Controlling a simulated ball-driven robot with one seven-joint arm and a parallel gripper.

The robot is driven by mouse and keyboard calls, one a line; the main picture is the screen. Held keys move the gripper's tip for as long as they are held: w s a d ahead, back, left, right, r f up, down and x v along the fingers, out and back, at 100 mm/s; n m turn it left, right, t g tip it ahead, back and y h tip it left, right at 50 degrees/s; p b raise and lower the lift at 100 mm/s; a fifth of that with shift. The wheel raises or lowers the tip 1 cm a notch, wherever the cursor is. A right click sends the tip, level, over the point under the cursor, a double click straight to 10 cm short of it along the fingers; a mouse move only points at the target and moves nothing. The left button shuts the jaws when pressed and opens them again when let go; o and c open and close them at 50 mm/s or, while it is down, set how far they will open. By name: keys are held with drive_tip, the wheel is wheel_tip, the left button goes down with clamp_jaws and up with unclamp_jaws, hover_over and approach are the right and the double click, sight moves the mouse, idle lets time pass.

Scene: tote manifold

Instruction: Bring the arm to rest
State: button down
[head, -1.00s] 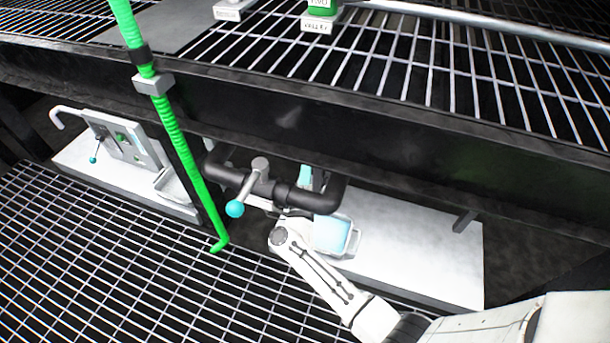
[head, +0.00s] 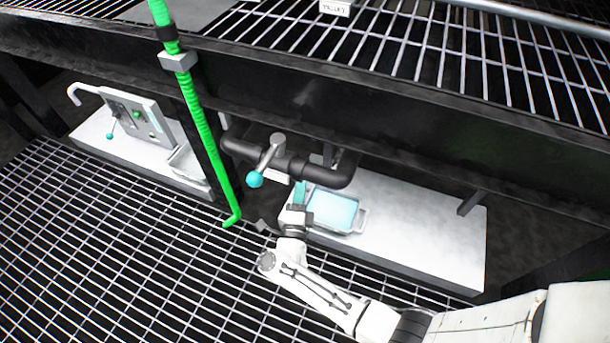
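My arm reaches in from the lower right, with a bent white joint above the grating. My gripper (head: 293,214) is beside the left end of a shallow tray (head: 350,228) that has a pale blue inside. It is small and partly turned away, so whether it is open or shut is unclear. A narrow cyan piece (head: 300,191) shows just above it; I cannot tell whether it is held or part of the gripper.
A black pipe (head: 325,175) with a cyan-knobbed valve lever (head: 255,180) hangs close above-left. A green hose (head: 203,125) drops at left. A control panel (head: 140,120) stands on the far-left shelf. A dark beam (head: 310,95) spans above. Open grating (head: 130,250) lies lower left.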

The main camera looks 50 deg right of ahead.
drive_tip(key=shift+s+a, duration=0.1)
drive_tip(key=shift+a, duration=0.2)
